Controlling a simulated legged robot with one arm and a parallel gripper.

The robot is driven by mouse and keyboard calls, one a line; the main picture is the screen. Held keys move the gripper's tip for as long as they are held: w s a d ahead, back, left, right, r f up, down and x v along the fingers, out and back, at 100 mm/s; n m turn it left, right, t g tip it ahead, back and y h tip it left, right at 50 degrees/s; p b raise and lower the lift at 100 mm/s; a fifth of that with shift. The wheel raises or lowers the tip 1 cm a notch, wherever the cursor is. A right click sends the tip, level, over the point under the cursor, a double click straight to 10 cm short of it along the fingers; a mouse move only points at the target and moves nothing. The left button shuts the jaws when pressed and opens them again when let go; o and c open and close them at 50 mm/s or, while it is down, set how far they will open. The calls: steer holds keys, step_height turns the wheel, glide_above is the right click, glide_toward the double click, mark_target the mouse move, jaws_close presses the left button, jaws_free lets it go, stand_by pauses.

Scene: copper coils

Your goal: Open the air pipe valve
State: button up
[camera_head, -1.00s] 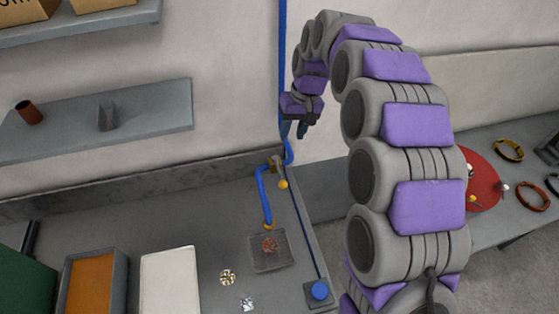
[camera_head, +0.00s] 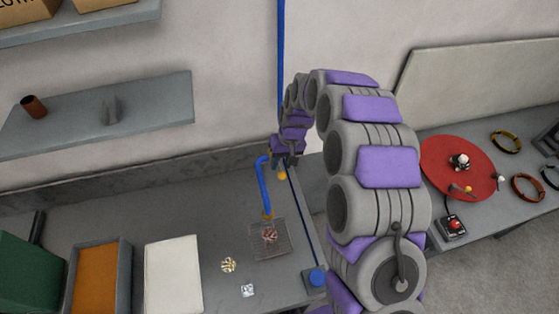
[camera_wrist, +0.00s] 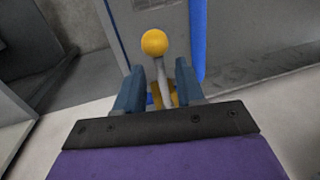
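The air pipe valve shows in the wrist view as a grey lever (camera_wrist: 162,76) with a yellow ball knob (camera_wrist: 154,42) and a yellow body (camera_wrist: 165,95). In the head view its yellow knob (camera_head: 282,176) shows just below my gripper (camera_head: 286,161), at the back right of the left workbench. My gripper (camera_wrist: 159,82) has its two blue fingers apart, one on each side of the lever, with the knob beyond the fingertips. Gaps show beside the lever, though contact lower down is hard to tell. The blue pipe (camera_head: 282,60) runs down the wall to this spot.
A blue hose (camera_head: 263,185) bends from the valve area to a mesh tray (camera_head: 284,249) holding a copper coil (camera_head: 269,236). A shelf (camera_head: 160,108) is on the wall. A red disc (camera_head: 445,150) lies on the right bench.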

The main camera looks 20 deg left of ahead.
steer(key=shift+d+f, duration=0.3)
steer(key=shift+d, duration=0.05)
steer(key=shift+a+f, duration=0.1)
steer(key=shift+a, duration=0.45)
steer(key=c, duration=0.3)
steer(key=shift+a, duration=0.1)
steer(key=shift+c, duration=1)
steer(key=shift+d, duration=0.3)
jaws_close()
